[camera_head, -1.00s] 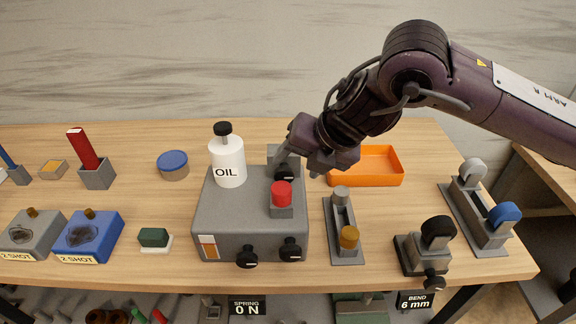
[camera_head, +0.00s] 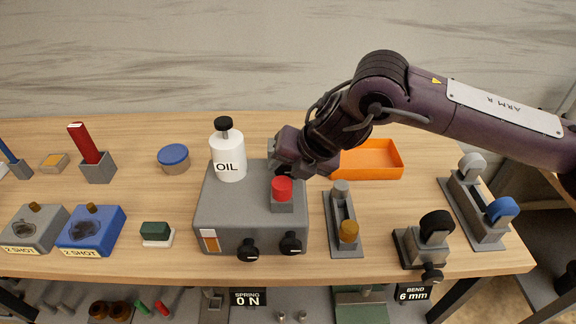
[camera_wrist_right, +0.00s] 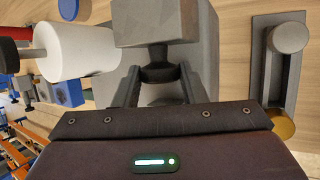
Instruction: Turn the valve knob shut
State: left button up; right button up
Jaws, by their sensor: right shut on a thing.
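A grey box (camera_head: 225,222) stands on the bench, with two black knobs (camera_head: 248,250) (camera_head: 290,243) low on its front face. Another black knob (camera_wrist_right: 160,72) shows in the right wrist view beside a grey block (camera_wrist_right: 152,25). My right gripper (camera_wrist_right: 160,88) has one finger on each side of this knob and is shut on it. In the head view my right gripper (camera_head: 285,165) is at the back right of the box and largely hides that knob. My left gripper is not in view.
A white oil bottle (camera_head: 229,160) stands on the box's left side, and a red button (camera_head: 282,188) sits just in front of my right gripper. An orange tray (camera_head: 375,160) lies behind to the right. A grey fixture (camera_head: 346,246) stands close right of the box.

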jog(key=shift+c, duration=0.4)
jog(key=shift+a+r+n+h+p, duration=0.15)
jog(key=shift+h+p, duration=0.5)
jog(key=shift+h, duration=0.05)
jog(key=shift+a+r+n+h+p, duration=0.1)
jog(key=shift+a+n+h+p, duration=0.05)
jog(key=shift+h+p, duration=0.5)
jog(key=h+p, duration=0.1)
jog(key=p, duration=0.1)
jog(key=h+p, duration=0.2)
jog(key=shift+a+r+n+p, duration=0.15)
jog(key=shift+n+p, duration=0.15)
jog(key=shift+p, duration=0.1)
jog(key=shift+f+h+p, duration=0.25)
jog(key=shift+h+p, duration=0.3)
jog(key=shift+p, duration=0.15)
jog(key=o, duration=1)
jog(key=shift+s, duration=0.1)
